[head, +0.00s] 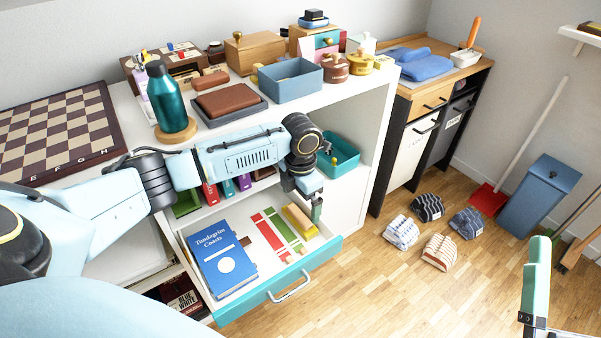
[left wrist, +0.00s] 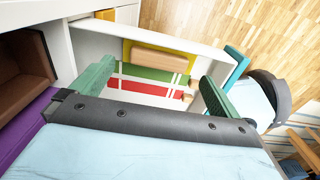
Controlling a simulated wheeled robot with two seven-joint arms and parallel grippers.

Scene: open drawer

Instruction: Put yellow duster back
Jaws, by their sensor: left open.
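The yellow duster (head: 299,221), a wooden block with a yellow edge, lies in the open drawer (head: 316,254) at the back right of its inside. In the left wrist view the duster (left wrist: 160,60) lies beyond a green strip and a red strip, near the drawer wall. My left gripper (head: 316,208) hangs over the drawer beside the duster. In the left wrist view its green fingers (left wrist: 155,75) are wide apart, with nothing gripped between them. A green finger of my right gripper (head: 537,270) shows at the lower right; its opening cannot be told.
A blue book (head: 221,256) lies in the drawer's left part. The cabinet top holds a teal bottle (head: 168,98), a grey-blue box (head: 290,82) and a brown block (head: 230,99). Several striped cloth bundles (head: 439,251) lie on the floor to the right.

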